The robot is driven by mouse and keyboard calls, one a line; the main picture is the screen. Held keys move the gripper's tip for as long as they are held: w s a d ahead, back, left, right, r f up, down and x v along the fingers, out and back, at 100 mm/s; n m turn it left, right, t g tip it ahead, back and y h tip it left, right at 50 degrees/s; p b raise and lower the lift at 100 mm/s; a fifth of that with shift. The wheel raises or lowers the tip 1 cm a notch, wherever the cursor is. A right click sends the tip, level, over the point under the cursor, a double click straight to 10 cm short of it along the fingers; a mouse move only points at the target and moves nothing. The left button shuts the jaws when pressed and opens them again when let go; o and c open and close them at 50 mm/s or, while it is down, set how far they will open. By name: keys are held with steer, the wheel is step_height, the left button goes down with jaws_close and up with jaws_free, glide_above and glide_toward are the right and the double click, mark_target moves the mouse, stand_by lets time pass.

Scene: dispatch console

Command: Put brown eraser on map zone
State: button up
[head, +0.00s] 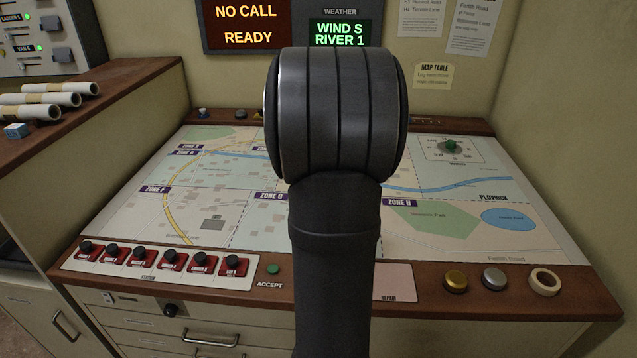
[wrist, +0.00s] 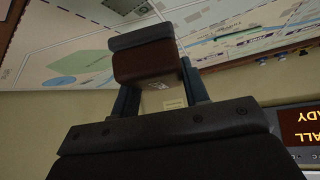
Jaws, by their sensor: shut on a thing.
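The brown eraser (wrist: 148,66), a reddish-brown block with a dark grey layer along one side, is held between the two fingers of my gripper (wrist: 157,80) in the wrist view. The gripper is shut on it. The map (head: 440,245) covers the sloping console top in the head view, with purple zone labels. It also shows in the wrist view (wrist: 75,28), beyond the eraser. My arm stands in front of the middle of the map in the head view and hides my gripper and the eraser there. The gap between eraser and map cannot be told.
Red switches (head: 170,260), a green button (head: 273,269), gold (head: 456,281) and silver (head: 494,278) knobs and a tape roll (head: 544,282) line the front ledge. A green-topped piece (head: 451,146) sits at the map's back right. Rolled papers (head: 40,100) lie at left.

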steer(key=shift+s+r, duration=0.1)
steer(key=shift+r, duration=0.3)
steer(key=shift+a, duration=0.15)
steer(key=w+a+f, duration=0.1)
steer(key=a+f, duration=0.1)
steer(key=a, duration=0.1)
steer(key=w+a+f, duration=0.1)
steer(key=a+f, duration=0.1)
steer(key=a, duration=0.1)
steer(key=w+a+f, duration=0.2)
steer(key=a, duration=0.1)
steer(key=shift+a+f, duration=0.25)
steer(key=shift+a, duration=0.15)
steer(key=shift+a+f, duration=0.15)
steer(key=shift+f, duration=1.95)
steer(key=shift+f, duration=0.2)
steer(key=o, duration=1)
